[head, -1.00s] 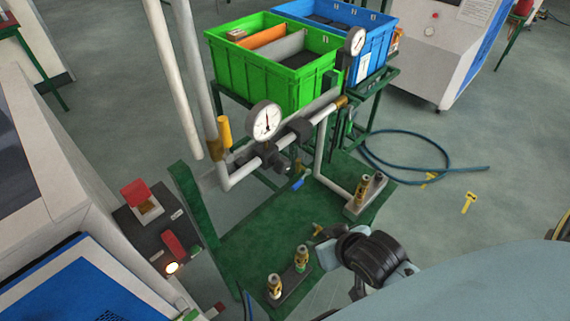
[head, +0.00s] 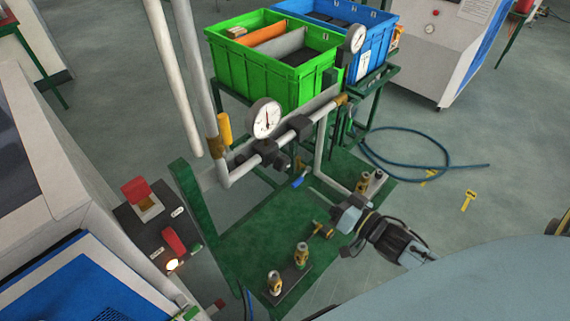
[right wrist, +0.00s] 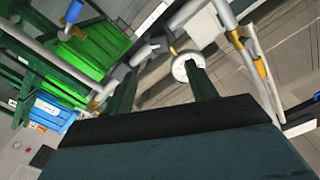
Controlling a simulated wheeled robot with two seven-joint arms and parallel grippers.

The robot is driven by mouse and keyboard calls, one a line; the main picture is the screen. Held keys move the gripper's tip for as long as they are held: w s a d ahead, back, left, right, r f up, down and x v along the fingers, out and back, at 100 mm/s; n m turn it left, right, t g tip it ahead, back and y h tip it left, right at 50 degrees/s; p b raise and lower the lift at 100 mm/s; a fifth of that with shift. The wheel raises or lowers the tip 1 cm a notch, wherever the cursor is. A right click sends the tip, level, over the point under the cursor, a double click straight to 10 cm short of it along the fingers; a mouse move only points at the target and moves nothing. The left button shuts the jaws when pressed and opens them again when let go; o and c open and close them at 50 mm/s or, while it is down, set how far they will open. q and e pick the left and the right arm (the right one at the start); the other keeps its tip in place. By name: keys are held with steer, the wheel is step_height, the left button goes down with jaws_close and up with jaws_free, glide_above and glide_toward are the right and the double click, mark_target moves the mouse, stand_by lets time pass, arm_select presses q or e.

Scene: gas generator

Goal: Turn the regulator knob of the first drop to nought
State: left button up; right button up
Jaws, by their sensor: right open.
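The first drop's pressure gauge (head: 264,118) is a white dial on the horizontal pipe. A black regulator body (head: 262,153) sits below it, with what looks like its dark knob (head: 281,164) facing down and right. My right gripper (head: 320,206) is open and empty, low over the green bench, right of and below the knob and apart from it. In the right wrist view its two fingers (right wrist: 160,75) are spread, with a white round dial (right wrist: 183,68) behind the right fingertip. The knob is not clear there. My left gripper is not in view.
A blue-handled valve (head: 299,181) hangs near the knob. A second gauge (head: 355,39) is further back by the green crate (head: 265,75) and blue crate (head: 380,35). A blue hose (head: 420,165) lies on the floor.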

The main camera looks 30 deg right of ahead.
mark_target(286, 166)
steer(key=x, duration=1.2)
steer(key=shift+w+a, duration=0.2)
steer(key=shift+w, duration=0.15)
steer(key=shift+c, duration=0.3)
steer(key=c, duration=0.9)
